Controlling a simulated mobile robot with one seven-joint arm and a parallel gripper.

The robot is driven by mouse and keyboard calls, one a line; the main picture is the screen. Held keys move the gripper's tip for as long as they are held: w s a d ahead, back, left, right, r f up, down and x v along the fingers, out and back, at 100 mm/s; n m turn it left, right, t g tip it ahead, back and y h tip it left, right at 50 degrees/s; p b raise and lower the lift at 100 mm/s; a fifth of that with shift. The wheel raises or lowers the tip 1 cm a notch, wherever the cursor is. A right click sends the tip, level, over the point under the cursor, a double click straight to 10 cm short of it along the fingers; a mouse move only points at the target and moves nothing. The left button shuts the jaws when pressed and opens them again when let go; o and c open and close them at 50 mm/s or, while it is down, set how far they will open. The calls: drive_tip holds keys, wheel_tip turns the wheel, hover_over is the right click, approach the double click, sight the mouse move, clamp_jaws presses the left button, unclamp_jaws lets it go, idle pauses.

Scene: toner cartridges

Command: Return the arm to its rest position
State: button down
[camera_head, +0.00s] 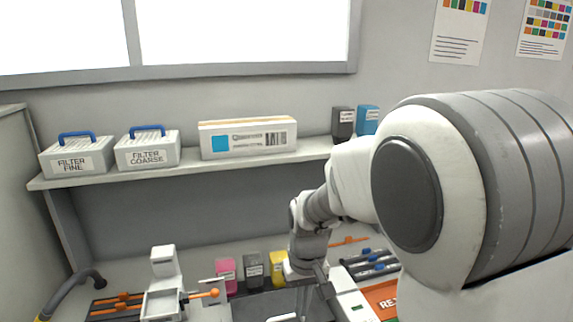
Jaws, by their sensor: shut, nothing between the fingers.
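My arm comes in from the right and bends down over the bench, its large white and grey links filling the right of the head view. Pink (227,275), black (253,271) and yellow (277,268) cartridges stand just left of and behind my gripper.
A shelf (205,165) above holds two filter boxes (147,149), a long white carton (248,138), and black (343,124) and cyan (367,121) cartridges. A white fixture with an orange-knobbed lever (205,293) stands left.

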drive_tip(key=s+d+r+m+t, duration=0.1)
drive_tip(key=s+d+r+t, duration=0.1)
drive_tip(key=s+d+r, duration=0.3)
drive_tip(key=s+d+r+m+t, duration=0.1)
drive_tip(key=s+d+r+t, duration=0.2)
drive_tip(key=s+d+r, duration=0.3)
drive_tip(key=s+r, duration=0.3)
drive_tip(key=s, duration=0.3)
drive_tip(key=shift+s+r+m, duration=0.2)
drive_tip(key=shift+s+m, duration=0.1)
drive_tip(key=shift+m, duration=0.1)
drive_tip(key=shift+a, duration=0.15)
idle(0.4)
